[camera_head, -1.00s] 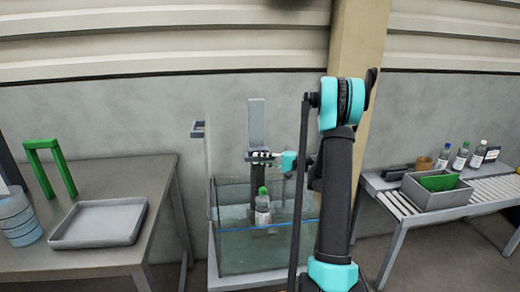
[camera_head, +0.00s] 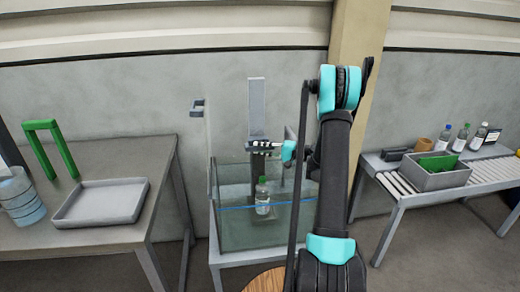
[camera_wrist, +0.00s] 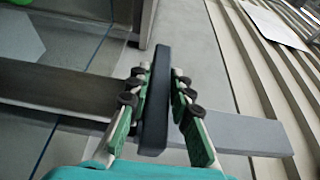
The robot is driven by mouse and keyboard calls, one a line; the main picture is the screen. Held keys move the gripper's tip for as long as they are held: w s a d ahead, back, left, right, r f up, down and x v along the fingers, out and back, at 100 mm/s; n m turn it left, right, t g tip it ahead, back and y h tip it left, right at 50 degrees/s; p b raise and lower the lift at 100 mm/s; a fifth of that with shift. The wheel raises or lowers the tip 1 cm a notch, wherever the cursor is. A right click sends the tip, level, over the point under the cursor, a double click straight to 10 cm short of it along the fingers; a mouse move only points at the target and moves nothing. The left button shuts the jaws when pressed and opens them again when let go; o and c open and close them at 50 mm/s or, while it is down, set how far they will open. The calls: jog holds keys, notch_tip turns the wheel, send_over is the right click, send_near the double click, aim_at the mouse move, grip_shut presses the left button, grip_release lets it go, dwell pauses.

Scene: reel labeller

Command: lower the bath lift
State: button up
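The bath lift has an upright grey post (camera_head: 257,108) behind a clear glass tank (camera_head: 232,235); the post also shows in the wrist view (camera_wrist: 240,134). My gripper (camera_head: 265,146) is at the post, just above the tank's rim. In the wrist view my gripper (camera_wrist: 157,100) has its fingers pressed on both sides of a dark bar (camera_wrist: 155,95), which seems to be the lift's handle. A bottle with a green cap (camera_head: 262,197) stands upright inside the tank, its lower part below the blue waterline. What carries the bottle is hard to make out.
A table on the left bears a grey tray (camera_head: 72,218), a green frame (camera_head: 62,145) and a blue-tinted water container (camera_head: 20,200). On the right, a roller bench (camera_head: 480,172) bears a grey bin (camera_head: 438,180) and several bottles. A round wooden top (camera_head: 262,283) shows below the tank.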

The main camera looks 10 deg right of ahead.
jog(key=o, duration=0.3)
jog(key=v, duration=1.2)
jog(key=shift+c, duration=0.3)
